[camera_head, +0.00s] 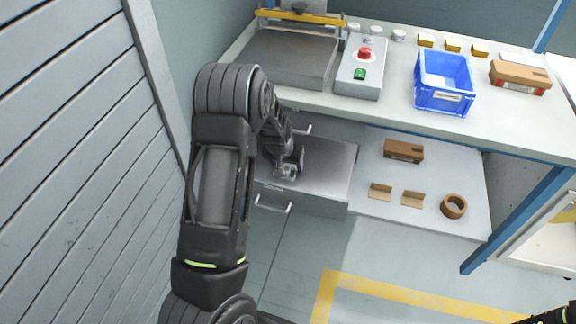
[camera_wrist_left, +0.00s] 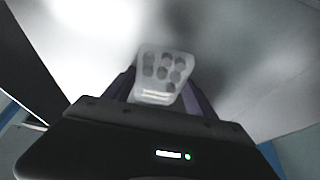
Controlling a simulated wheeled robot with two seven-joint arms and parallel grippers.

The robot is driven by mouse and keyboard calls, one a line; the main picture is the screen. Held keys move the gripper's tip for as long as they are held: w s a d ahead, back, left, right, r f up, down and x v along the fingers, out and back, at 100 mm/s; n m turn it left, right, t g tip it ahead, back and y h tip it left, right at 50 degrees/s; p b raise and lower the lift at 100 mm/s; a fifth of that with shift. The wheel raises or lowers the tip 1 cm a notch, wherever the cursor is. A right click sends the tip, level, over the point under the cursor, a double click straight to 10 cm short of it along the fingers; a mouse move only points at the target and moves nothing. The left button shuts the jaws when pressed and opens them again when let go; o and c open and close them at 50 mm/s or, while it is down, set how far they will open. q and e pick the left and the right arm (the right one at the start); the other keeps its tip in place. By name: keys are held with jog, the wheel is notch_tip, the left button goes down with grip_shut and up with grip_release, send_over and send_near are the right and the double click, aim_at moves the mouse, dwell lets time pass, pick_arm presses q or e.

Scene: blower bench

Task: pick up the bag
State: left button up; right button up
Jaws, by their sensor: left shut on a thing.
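The bag is a small clear bag with several dark round pieces inside; it shows in the left wrist view (camera_wrist_left: 163,76) between my left gripper's fingers. In the head view the bag (camera_head: 286,171) is small and partly hidden by the gripper. My left gripper (camera_head: 290,165) is shut on the bag, over the grey metal drawer (camera_head: 328,172) below the bench. I cannot tell whether the bag touches the metal surface. My right gripper is not in view; only a dark piece of my arm shows at the lower right corner.
The bench (camera_head: 400,100) overhangs the drawer, with a sealing machine (camera_head: 285,58), a control box (camera_head: 360,75) and a blue crate (camera_head: 444,82) on it. A lower shelf (camera_head: 440,180) beside the drawer holds cartons and a tape roll (camera_head: 453,206). A slatted wall (camera_head: 80,150) stands left.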

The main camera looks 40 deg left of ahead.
pick_arm(q)
jog(key=shift+r, duration=0.15)
jog(key=shift+c, duration=0.2)
jog(key=shift+r, duration=0.6)
jog(key=s, duration=0.2)
jog(key=s+d, duration=0.1)
jog(key=s, duration=0.1)
jog(key=s+d, duration=0.1)
jog(key=s, duration=0.2)
jog(key=shift+d, duration=0.25)
notch_tip(320, 180, up, 14)
jog(key=p, duration=0.4)
jog(key=shift+s+f, duration=0.15)
jog(key=shift+s, duration=0.1)
jog(key=shift+d, duration=0.15)
